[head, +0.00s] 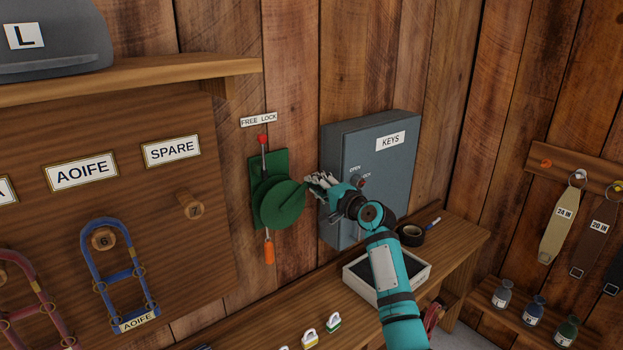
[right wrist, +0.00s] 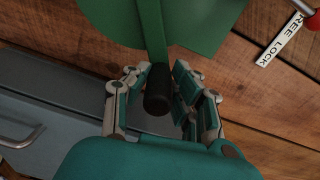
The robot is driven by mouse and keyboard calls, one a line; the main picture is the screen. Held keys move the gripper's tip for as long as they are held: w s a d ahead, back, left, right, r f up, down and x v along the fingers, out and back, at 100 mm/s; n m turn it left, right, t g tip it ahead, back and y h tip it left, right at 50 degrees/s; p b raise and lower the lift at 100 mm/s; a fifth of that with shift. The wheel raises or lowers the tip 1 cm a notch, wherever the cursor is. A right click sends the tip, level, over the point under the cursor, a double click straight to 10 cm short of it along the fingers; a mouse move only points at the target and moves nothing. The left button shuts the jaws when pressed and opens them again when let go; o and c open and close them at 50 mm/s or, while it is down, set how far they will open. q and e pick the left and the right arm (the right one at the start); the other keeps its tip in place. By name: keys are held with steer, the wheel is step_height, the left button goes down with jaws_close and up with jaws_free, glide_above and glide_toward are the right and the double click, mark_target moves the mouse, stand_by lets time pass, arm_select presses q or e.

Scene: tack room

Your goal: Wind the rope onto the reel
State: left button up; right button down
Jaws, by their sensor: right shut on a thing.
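The green reel (head: 279,205) is mounted on a green plate on the plank wall; its disc also shows in the right wrist view (right wrist: 190,22). A lever with a red knob (head: 263,139) stands up from it, just under a FREE LOCK label (head: 258,120). An orange piece (head: 269,251) hangs just below the reel. I cannot make out the rope itself. My right gripper (head: 318,187) is at the reel's right side, shut on the black crank handle (right wrist: 158,90), which sits between its fingers at the end of a green arm. My left gripper is out of view.
A grey KEYS cabinet (head: 352,145) stands close behind my right gripper. Below are a bench (head: 455,250) with a white tray (head: 352,272), black tape (head: 411,235) and small padlocks (head: 309,339). A shelf (head: 150,75) juts out at upper left.

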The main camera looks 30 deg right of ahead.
steer(key=shift+d+f+m, duration=0.35)
steer(key=shift+f+m, duration=0.35)
steer(key=shift+m, duration=0.2)
steer(key=shift+d+f+m+b, duration=0.2)
steer(key=shift+f+m, duration=0.3)
steer(key=shift+f, duration=0.2)
steer(key=shift+d+f+m+b, duration=0.1)
steer(key=shift+f+m+b, duration=0.05)
steer(key=shift+f+m, duration=0.45)
steer(key=shift+f, duration=0.25)
steer(key=c, duration=1.1)
jaws_free()
steer(key=shift+d, duration=0.15)
steer(key=shift+r, duration=0.1)
steer(key=s, duration=1.2)
steer(key=shift+d+r, duration=0.25)
steer(key=shift+d, duration=0.05)
